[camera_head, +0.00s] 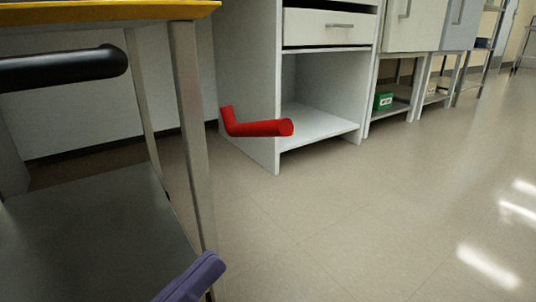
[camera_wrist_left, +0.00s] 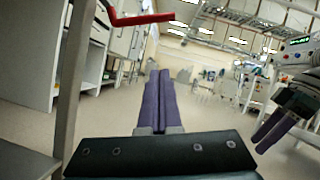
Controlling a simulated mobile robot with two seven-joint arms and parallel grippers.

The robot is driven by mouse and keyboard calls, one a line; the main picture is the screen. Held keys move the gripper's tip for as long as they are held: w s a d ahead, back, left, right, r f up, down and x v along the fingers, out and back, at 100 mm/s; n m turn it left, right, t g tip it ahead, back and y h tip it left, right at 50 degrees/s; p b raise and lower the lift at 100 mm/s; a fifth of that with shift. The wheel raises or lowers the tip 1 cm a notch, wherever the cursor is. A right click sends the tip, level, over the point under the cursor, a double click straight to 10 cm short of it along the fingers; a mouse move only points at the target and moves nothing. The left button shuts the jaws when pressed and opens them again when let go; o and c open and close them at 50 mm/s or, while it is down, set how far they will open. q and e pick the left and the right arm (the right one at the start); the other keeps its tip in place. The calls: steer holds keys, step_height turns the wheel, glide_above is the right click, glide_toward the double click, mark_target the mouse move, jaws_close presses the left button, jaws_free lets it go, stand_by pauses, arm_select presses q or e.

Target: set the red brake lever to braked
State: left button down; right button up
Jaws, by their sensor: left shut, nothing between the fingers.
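The red brake lever (camera_head: 262,128) shows in the head view in front of the white cabinet's side, its long arm pointing right and its short end bending up at the left. In the left wrist view the red lever (camera_wrist_left: 142,19) crosses the top left, beside a metal leg. What it is fixed to cannot be made out. My left gripper (camera_head: 208,268) is low in the head view, below and left of the lever, apart from it. Its purple fingers (camera_wrist_left: 160,75) lie together, empty. My right gripper (camera_wrist_left: 268,140) shows at the right of the left wrist view; its opening is unclear.
A yellow-edged table (camera_head: 110,12) with a metal leg (camera_head: 187,120) and a black bar (camera_head: 65,68) stands at the left. A grey lower shelf (camera_head: 90,230) is under it. A white cabinet (camera_head: 250,70) stands behind the lever. The floor (camera_head: 370,220) at the right is clear.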

arm_select(q)
steer(key=shift+s+d, duration=0.1)
steer(key=shift+s, duration=0.1)
steer(key=w+d+r+b, duration=0.1)
steer(key=w+d+r, duration=0.3)
steer(key=w+r, duration=0.3)
steer(key=shift+d+r, duration=0.4)
steer(key=shift+w+d, duration=0.1)
